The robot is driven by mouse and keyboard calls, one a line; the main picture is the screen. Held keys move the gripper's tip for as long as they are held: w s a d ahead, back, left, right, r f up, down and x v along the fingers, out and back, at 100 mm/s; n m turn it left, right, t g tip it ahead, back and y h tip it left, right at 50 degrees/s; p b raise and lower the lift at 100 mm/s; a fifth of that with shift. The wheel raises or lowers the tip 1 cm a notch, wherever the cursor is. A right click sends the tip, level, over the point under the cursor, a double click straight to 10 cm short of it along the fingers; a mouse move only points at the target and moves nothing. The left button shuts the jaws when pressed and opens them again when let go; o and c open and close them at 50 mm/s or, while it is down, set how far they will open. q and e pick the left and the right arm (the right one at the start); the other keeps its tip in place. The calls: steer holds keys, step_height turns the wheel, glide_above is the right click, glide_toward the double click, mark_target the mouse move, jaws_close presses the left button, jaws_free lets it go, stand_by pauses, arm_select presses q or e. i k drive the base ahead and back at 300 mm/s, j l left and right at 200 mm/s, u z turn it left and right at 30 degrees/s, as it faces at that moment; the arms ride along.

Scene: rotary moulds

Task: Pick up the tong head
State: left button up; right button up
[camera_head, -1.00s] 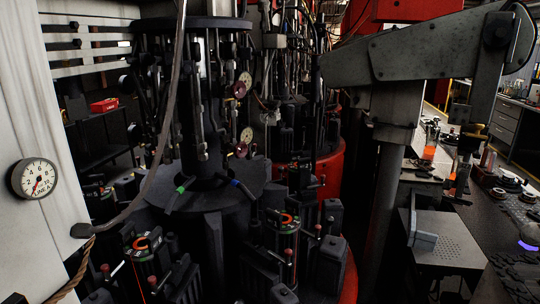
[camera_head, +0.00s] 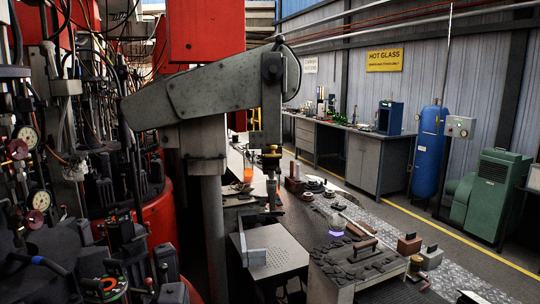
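I cannot single out the tong head for certain. A dark fitting with a brass-coloured piece (camera_head: 270,152) hangs from the end of the grey machine arm (camera_head: 220,85), and its lower end is slim and dark. Small dark metal parts (camera_head: 355,262) lie on the near end of the long workbench (camera_head: 295,235), too small to name. Round dark parts (camera_head: 337,221) sit farther along it, near a purple glowing spot (camera_head: 335,234). Neither of my grippers shows in the view.
Handled blocks (camera_head: 409,243) stand at the bench's right end. The rotary mould machine (camera_head: 60,210) fills the left. A walkway (camera_head: 465,240) runs along the right, with a blue tank (camera_head: 430,150) beyond.

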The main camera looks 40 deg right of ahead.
mark_target(271, 180)
steer(key=k+l+u, duration=0.15)
steer(key=k+l, duration=0.15)
steer(key=l, duration=0.25)
steer(key=k+l+u, duration=0.15)
steer(key=k+l, duration=0.15)
steer(key=l, duration=0.25)
steer(key=k+l+u, duration=0.15)
steer(key=k+l, duration=0.15)
steer(key=l, duration=0.2)
